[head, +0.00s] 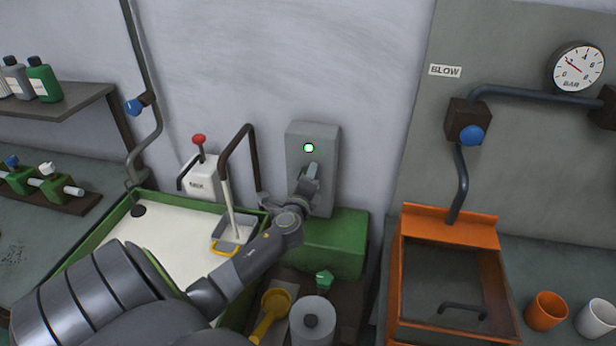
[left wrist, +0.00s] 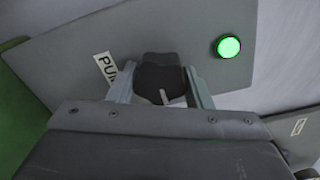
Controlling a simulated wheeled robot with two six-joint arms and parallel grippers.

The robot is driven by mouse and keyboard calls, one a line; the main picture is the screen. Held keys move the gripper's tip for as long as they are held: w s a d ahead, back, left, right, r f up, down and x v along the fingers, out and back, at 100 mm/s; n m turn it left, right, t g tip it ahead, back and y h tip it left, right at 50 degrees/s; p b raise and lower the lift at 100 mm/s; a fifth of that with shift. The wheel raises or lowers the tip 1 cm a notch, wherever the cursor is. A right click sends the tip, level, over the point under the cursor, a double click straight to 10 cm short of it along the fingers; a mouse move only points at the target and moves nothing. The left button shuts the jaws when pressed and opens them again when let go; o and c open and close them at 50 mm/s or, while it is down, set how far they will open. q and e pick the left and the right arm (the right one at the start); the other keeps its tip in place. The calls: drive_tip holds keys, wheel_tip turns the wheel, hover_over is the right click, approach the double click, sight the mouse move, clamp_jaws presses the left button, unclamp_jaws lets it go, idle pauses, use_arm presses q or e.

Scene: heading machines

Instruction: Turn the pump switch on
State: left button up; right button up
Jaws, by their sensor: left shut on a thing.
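The pump switch box (head: 325,140) is a grey box on the wall above a green housing. A green lamp (head: 308,148) glows on its face; the lamp also shows lit in the left wrist view (left wrist: 228,46). My left gripper (head: 311,176) is at the box, below the lamp. In the left wrist view its fingers stand on both sides of a black rotary knob (left wrist: 160,76) with a pale pointer mark, shut on it. A label (left wrist: 106,68) reading "PU", partly hidden, is beside the knob. My right gripper is not in view.
A green-rimmed white tray (head: 100,236) with a bent pipe over it is at left. An orange-framed box (head: 452,213) stands right of the green housing (head: 345,245).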

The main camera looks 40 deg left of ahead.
use_arm(q)
drive_tip(key=shift+f, duration=0.1)
idle(0.3)
drive_tip(key=o, duration=1)
drive_tip(key=b+v, duration=0.3)
drive_tip(key=v, duration=1.4)
drive_tip(key=shift+s, duration=0.2)
drive_tip(key=shift+r, duration=0.2)
